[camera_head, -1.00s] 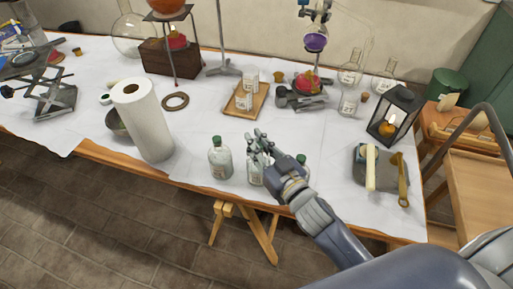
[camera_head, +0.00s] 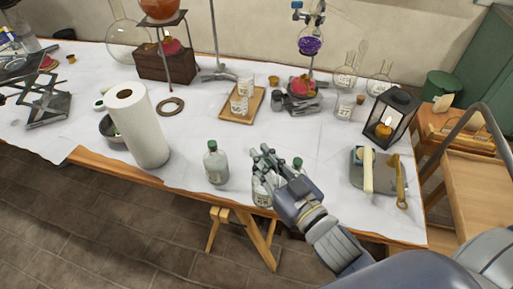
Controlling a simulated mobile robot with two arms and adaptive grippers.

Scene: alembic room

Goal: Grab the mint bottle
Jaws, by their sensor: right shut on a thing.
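Three small clear bottles stand in a row near the front edge of the table. The left bottle (camera_head: 216,165) has a dark green cap and a pale label too small to read. The middle bottle (camera_head: 262,192) is partly hidden by my right gripper (camera_head: 264,165), which is shut on it from above and to the right. The right bottle (camera_head: 297,164) shows only its green cap and top behind my gripper. I cannot tell from the labels which bottle is mint. My left gripper is not in view.
A paper towel roll (camera_head: 137,128) stands left of the bottles. A wooden tray (camera_head: 231,115) with small jars lies behind them. The white cloth between tray and bottles is mostly clear.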

